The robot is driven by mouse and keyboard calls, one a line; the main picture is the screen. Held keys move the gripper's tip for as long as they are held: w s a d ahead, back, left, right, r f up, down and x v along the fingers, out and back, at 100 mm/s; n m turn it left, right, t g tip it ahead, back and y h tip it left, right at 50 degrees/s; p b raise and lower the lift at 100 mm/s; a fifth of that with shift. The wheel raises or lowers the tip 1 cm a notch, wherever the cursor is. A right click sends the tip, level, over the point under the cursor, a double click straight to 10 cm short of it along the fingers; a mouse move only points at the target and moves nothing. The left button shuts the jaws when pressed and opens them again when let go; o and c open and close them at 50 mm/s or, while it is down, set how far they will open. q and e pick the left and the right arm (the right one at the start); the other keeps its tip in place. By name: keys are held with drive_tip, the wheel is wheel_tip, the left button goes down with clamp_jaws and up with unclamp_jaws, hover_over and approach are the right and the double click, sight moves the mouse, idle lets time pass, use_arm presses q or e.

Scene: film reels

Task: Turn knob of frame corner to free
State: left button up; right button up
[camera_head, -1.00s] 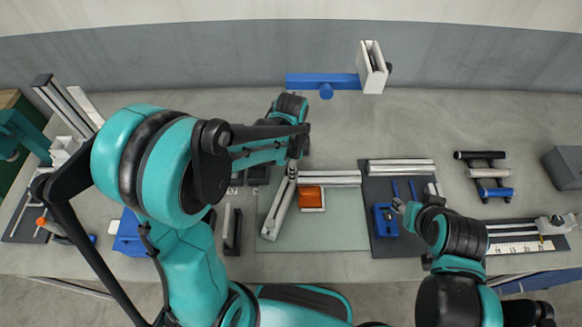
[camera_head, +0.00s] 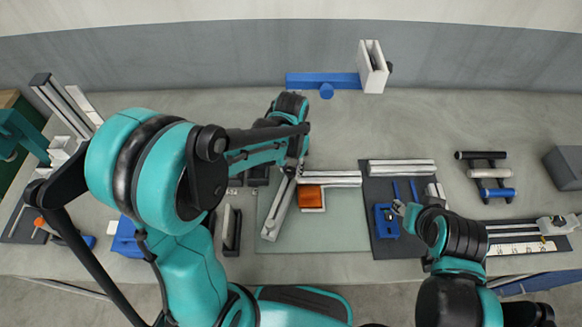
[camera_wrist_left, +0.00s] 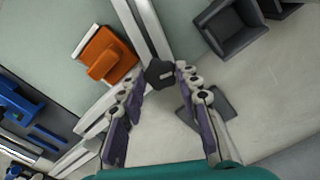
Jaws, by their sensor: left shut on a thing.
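Two pale frame rails, one slanting (camera_head: 279,208) and one level (camera_head: 335,179), meet at a corner on the grey-green mat (camera_head: 345,232). My left gripper (camera_head: 292,168) is over that corner and hides it in the head view. In the left wrist view the black faceted knob (camera_wrist_left: 158,74) sits at the corner between the fingertips of my left gripper (camera_wrist_left: 160,77), which is shut on it. An orange block with a pale edge (camera_head: 311,197) lies inside the corner. My right gripper (camera_head: 398,208) is beside a blue fixture (camera_head: 385,221); its jaws are too small to read.
Dark open bins (camera_wrist_left: 232,30) stand near the corner. A dark mat (camera_head: 391,247) with more rails (camera_head: 401,167) lies to the right. A rack of rollers (camera_head: 490,174) and a ruler (camera_head: 518,248) are farther right. The table behind the corner is mostly clear.

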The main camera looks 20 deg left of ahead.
use_arm(q)
drive_tip(key=n, duration=0.4)
drive_tip(key=shift+n, duration=0.3)
drive_tip(key=n, duration=0.4)
drive_tip(key=shift+n, duration=0.3)
drive_tip(key=n, duration=0.4)
drive_tip(key=shift+n, duration=2.3)
drive_tip(key=o, duration=1.2)
drive_tip(key=shift+c, duration=0.2)
drive_tip(key=shift+r, duration=0.1)
